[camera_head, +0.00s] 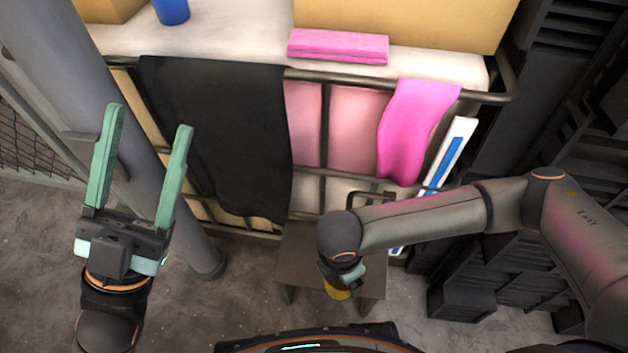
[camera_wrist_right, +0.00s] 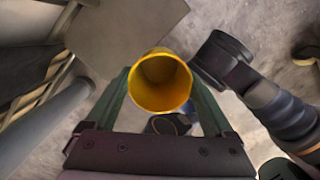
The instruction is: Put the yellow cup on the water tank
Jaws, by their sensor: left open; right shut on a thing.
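The yellow cup (camera_head: 338,293) shows as a small piece below my right gripper (camera_head: 345,277) in the head view. In the right wrist view the cup (camera_wrist_right: 160,82) shows its open mouth to the camera, and my right gripper (camera_wrist_right: 162,98) is shut on it, one green finger on each side. The white water tank (camera_head: 235,40) in its metal cage stands at the top of the head view, beyond the cup and higher up. My left gripper (camera_head: 150,117) is open and empty, in front of the grey post at the left.
A black cloth (camera_head: 220,140) and a pink cloth (camera_head: 412,130) hang over the cage. A folded pink cloth (camera_head: 338,46), a blue cup (camera_head: 171,10) and cardboard boxes (camera_head: 400,20) sit on top. A grey stool (camera_head: 300,262) stands below. Dark crates (camera_head: 462,302) stand right.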

